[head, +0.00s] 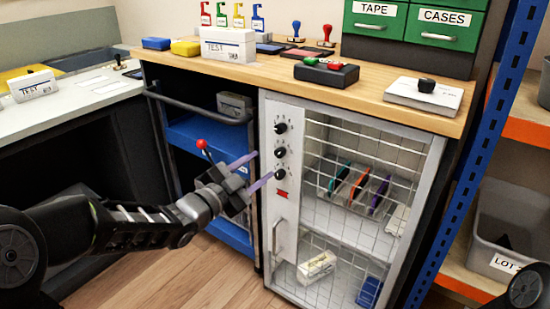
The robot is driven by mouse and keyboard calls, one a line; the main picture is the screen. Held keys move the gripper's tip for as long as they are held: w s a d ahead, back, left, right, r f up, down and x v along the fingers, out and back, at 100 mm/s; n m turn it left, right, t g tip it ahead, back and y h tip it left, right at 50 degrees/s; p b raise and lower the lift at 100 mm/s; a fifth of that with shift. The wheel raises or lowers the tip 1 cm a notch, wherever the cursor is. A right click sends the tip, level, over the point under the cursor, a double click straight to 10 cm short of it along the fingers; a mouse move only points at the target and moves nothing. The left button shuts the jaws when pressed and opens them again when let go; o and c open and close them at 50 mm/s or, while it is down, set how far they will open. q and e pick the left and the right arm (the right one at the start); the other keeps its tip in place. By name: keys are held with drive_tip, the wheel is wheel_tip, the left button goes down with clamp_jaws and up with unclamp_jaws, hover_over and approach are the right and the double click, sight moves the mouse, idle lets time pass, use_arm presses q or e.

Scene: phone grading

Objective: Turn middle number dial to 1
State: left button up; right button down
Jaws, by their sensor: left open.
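Three black number dials sit in a column on the pale front panel (284,215) of the wire-door cabinet. The middle dial (280,152) lies between the top dial (281,128) and the bottom dial (280,174). The number markings are too small to read. My left gripper (264,164) is open and empty, with its two purple fingers pointing right at the panel. The upper fingertip is just left of the middle dial and the lower one is close to the bottom dial. I cannot tell whether either touches. My right gripper is out of view.
A red label (281,193) and a door handle (277,238) are below the dials. Behind my left gripper is a blue-shelved cart (195,135) with a dark rail and a red-knobbed lever (201,144). The wooden worktop (350,88) overhangs the panel.

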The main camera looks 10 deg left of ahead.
sight(278, 154)
use_arm(q)
drive_tip(key=b+x, duration=0.1)
drive_tip(key=x, duration=0.5)
drive_tip(key=shift+d+f, duration=0.1)
drive_tip(key=shift+d, duration=0.05)
drive_tip(key=shift+w+d, duration=0.2)
drive_tip(key=shift+w, duration=0.35)
clamp_jaws()
